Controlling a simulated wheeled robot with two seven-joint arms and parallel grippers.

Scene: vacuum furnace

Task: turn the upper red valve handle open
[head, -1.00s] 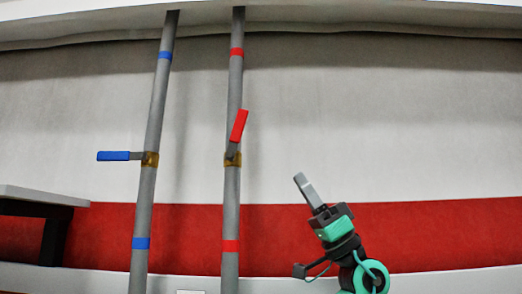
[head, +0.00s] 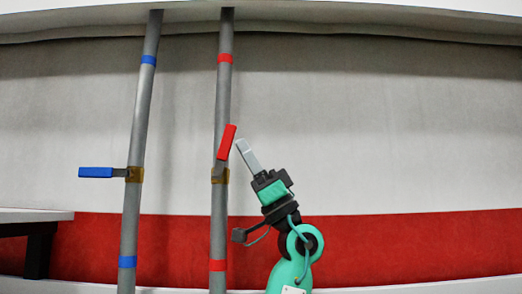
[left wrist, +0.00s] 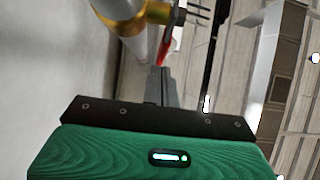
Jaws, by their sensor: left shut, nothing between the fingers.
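The red valve handle (head: 227,142) sits on the right-hand grey pipe (head: 221,110) in the head view. It points up and tilts slightly right from a brass valve body (head: 220,176). My left gripper (head: 241,145) is shut and empty, just right of the red handle, its fingers pointing up and left. A gap to the handle seems small; I cannot tell whether they touch. In the left wrist view, the red handle (left wrist: 163,52) shows partly behind the fingers (left wrist: 160,85), near the brass valve body (left wrist: 157,12). My right gripper is out of view.
A blue valve handle (head: 96,172) lies level, pointing left from the left-hand pipe (head: 141,110). A dark-legged table (head: 36,216) stands at the far left. The wall to the right of my left arm is clear.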

